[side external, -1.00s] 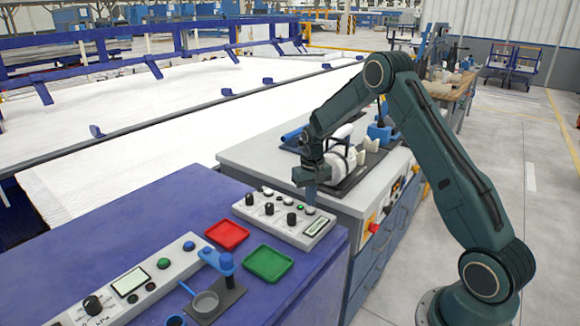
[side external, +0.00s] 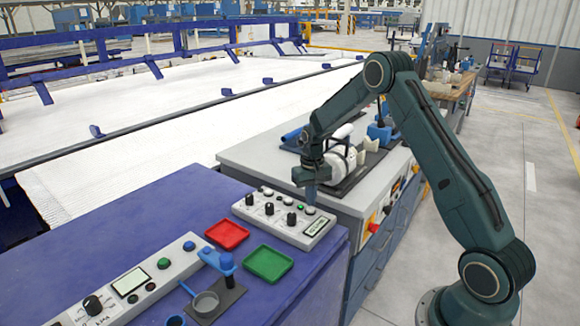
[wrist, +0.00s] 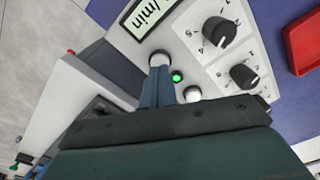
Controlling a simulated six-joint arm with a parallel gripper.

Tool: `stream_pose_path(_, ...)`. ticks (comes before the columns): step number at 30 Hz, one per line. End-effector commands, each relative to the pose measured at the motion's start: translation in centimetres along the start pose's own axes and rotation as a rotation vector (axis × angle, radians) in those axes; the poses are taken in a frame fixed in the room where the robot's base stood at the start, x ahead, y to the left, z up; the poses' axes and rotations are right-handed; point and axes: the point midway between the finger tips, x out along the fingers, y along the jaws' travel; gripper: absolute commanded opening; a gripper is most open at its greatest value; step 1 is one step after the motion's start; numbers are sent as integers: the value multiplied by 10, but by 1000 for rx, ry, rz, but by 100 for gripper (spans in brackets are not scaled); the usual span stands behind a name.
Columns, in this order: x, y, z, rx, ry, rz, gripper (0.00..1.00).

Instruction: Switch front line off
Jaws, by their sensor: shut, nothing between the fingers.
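The white control panel (side external: 275,228) with black knobs and small buttons lies on the blue cabinet top. My gripper (side external: 311,204) is shut and empty, pointing down over the panel's far right end. In the wrist view, the blue fingers of my gripper (wrist: 159,75) end at a pale round button (wrist: 158,58) beside the display (wrist: 147,16). The fingers partly hide that button, and I cannot tell whether they press it. A lit green light (wrist: 178,76) and a second white button (wrist: 193,93) are just right of the fingers.
A red tray (side external: 226,235) and a green tray (side external: 268,264) lie in front of the panel. A second control box (side external: 150,275) and a blue stand (side external: 222,262) are at the near left. The grey bench (side external: 245,155) adjoins the cabinet behind.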

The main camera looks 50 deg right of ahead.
Motion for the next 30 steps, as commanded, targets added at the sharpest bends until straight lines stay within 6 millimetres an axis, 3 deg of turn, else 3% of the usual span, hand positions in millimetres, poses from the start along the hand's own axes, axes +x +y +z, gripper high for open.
stream_pose_path(30,8,0,0,0,0,0,0)
